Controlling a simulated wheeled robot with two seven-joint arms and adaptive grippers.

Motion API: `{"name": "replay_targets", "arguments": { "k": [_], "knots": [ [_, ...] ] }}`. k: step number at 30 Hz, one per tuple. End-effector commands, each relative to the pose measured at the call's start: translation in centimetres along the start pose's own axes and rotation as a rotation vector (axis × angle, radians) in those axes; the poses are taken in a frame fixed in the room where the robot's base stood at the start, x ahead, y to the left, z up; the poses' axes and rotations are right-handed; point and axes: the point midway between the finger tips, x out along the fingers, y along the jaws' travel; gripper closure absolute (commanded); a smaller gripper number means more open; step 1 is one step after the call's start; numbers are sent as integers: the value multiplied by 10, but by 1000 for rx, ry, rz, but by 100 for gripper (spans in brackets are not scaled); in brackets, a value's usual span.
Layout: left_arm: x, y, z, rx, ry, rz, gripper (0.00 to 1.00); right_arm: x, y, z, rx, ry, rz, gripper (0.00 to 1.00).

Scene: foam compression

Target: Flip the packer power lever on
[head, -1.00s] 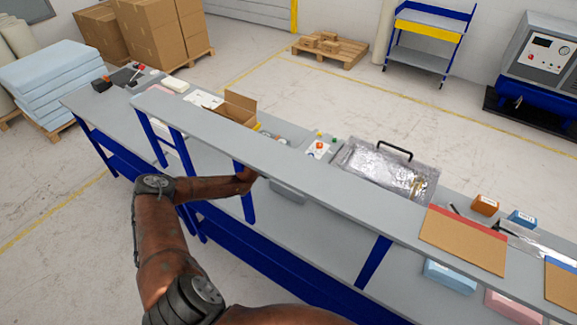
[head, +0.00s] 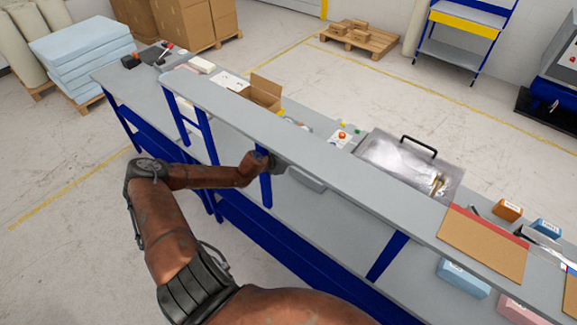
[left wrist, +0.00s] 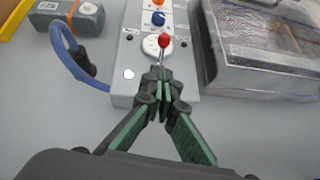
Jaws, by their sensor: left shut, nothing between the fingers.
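A light control box (left wrist: 150,90) lies at the top middle of the left wrist view, with a red-tipped lever (left wrist: 164,40), a blue knob (left wrist: 158,18) and an orange button at its top edge. In the head view the box (head: 343,137) sits behind the raised shelf, its lever too small to make out. My left gripper (left wrist: 161,78) is shut and empty. Its fingertips are just in front of the lever's base, overlapping it in the picture; I cannot tell if they touch. In the head view its fingers are hidden by the shelf. My right gripper is out of view.
The clear-covered packer (head: 405,165) with a black handle stands right of the box. The long raised shelf (head: 330,165) runs over the bench front on blue posts. A grey device (left wrist: 75,15) with a blue cable (left wrist: 65,52) is left of the box.

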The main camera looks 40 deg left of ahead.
Motion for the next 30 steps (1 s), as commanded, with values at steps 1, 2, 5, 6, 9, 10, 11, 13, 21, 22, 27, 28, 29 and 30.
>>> {"name": "replay_targets", "arguments": {
  "k": [1,2,5,6,9,10,11,13,21,22,27,28,29,30],
  "knots": [
    [-7,0,-7,-1,4,-1,100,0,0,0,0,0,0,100],
    [-10,0,-9,-2,4,0,100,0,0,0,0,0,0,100],
    [-20,-1,-16,-1,4,-1,100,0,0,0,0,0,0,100],
    [-24,-1,-18,-1,3,0,100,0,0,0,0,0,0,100],
    [-31,-1,-23,-1,3,-1,100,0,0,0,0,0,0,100],
    [-33,-1,-24,0,2,-1,100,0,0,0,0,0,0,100],
    [-35,-1,-24,0,1,-1,100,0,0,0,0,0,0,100],
    [-38,-1,-26,0,2,-1,100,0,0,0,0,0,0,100],
    [-41,-2,-27,0,0,-1,100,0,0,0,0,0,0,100],
    [-41,-2,-27,0,0,-1,100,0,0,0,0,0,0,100],
    [-40,-2,-27,0,0,-1,100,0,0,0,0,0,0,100],
    [-40,-2,-27,0,0,-1,100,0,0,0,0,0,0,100],
    [-40,-2,-27,0,0,-1,100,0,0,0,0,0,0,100],
    [-40,-2,-27,0,0,-1,100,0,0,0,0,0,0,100]
  ]
}}
